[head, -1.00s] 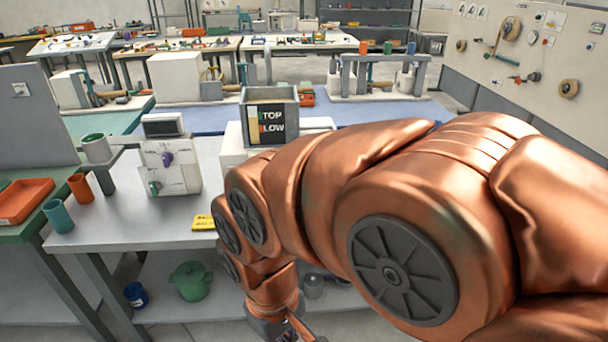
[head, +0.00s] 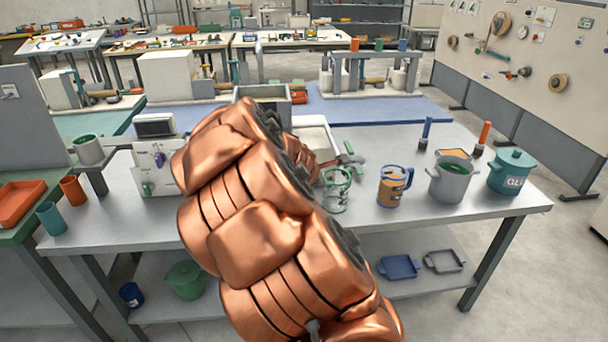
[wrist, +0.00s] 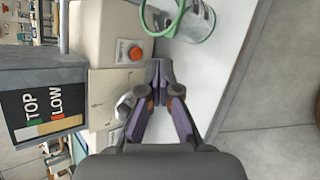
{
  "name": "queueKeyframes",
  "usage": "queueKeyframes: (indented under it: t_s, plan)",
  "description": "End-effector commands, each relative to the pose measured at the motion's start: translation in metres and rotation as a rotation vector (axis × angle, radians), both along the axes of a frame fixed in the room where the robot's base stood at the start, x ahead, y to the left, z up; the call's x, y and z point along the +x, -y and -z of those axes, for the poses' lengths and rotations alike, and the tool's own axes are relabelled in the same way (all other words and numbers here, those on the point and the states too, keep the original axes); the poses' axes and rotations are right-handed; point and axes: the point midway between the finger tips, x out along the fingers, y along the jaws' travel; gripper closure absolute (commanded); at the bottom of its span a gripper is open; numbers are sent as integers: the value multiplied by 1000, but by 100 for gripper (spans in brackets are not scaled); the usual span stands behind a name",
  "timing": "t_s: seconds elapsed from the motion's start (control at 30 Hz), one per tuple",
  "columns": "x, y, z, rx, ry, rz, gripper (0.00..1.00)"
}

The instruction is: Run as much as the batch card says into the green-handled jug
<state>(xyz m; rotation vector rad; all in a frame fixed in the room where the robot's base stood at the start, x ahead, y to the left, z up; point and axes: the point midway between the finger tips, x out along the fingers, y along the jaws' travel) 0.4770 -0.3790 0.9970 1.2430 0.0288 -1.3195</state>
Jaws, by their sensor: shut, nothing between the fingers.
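The green-handled jug (head: 337,192) is clear, looks empty and stands upright on the metal bench. It also shows in the wrist view (wrist: 203,25), at the top edge. The cream dispenser (wrist: 103,32) has a red button (wrist: 135,53) on its face and a grey hopper (head: 270,91) on top. The hopper's level window (wrist: 45,108) reads TOP and LOW. My gripper (wrist: 158,76) is shut and empty, its tips a little below the button and beside the jug in the wrist view. The dispenser's outlet is not clear. No batch card is readable.
A blue-handled jug (head: 391,188) with brown contents, a grey pot (head: 450,182) and a teal lidded pot (head: 511,172) stand to the right. A box with knobs (head: 154,182) stands left. The bench front between the jugs and pots is clear.

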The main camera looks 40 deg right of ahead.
Motion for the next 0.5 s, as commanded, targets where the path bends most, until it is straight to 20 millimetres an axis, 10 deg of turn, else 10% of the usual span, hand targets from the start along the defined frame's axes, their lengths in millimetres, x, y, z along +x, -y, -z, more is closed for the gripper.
queueKeyframes:
  t_s: [0.5]
  plan:
    - [54,24,114,-72,-277,-589,100]
